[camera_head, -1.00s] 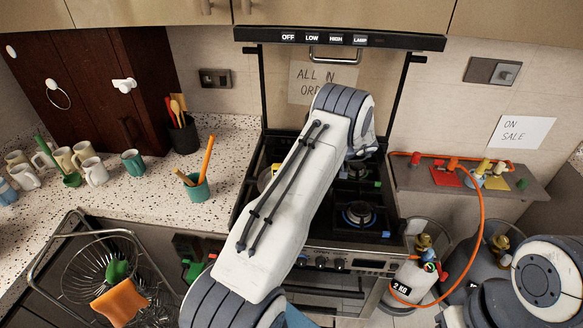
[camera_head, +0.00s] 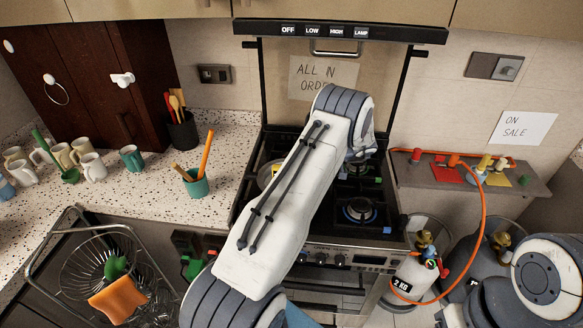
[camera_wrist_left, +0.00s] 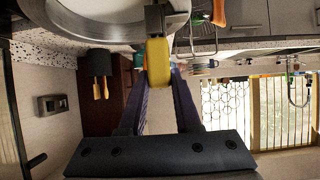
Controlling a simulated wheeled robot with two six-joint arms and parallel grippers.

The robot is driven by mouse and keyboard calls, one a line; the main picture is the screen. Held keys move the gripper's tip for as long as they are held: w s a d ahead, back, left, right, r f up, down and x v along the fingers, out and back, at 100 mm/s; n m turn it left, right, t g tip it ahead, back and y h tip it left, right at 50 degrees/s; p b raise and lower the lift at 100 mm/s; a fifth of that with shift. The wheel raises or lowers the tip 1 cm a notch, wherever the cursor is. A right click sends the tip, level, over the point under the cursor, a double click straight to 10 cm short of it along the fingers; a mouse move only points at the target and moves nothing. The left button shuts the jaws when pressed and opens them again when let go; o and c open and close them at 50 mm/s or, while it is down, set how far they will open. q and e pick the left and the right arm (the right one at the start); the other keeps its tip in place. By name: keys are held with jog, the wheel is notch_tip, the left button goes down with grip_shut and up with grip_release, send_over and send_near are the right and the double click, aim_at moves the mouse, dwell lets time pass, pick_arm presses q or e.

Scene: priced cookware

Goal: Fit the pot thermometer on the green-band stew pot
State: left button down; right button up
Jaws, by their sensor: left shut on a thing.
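In the left wrist view my left gripper (camera_wrist_left: 158,85) is shut on a yellow block-like piece (camera_wrist_left: 158,62), which I take to be part of the pot thermometer. Its upper part reaches the rim of a pale metal pot (camera_wrist_left: 188,8) at the top of that view. I cannot tell whether it sits over the rim or only beside it. No green band shows on this pot. My right gripper is out of view.
The cooktop's front right burner (camera_head: 359,211) is lit with a blue flame. A teal utensil cup (camera_head: 196,184) and several mugs stand on the left counter. A wire basket (camera_head: 88,268) is at the lower left. Gas cylinders with an orange hose (camera_head: 482,215) stand at the right.

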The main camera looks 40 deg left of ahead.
pick_arm(q)
jog(key=shift+f+b, duration=0.35)
jog(key=shift+f, duration=0.3)
grip_release()
dwell(0.6)
jog(key=b+v, duration=0.4)
jog(key=v, duration=0.6)
jog(key=shift+d, duration=0.15)
jog(key=shift+w+r, duration=0.1)
dwell(0.5)
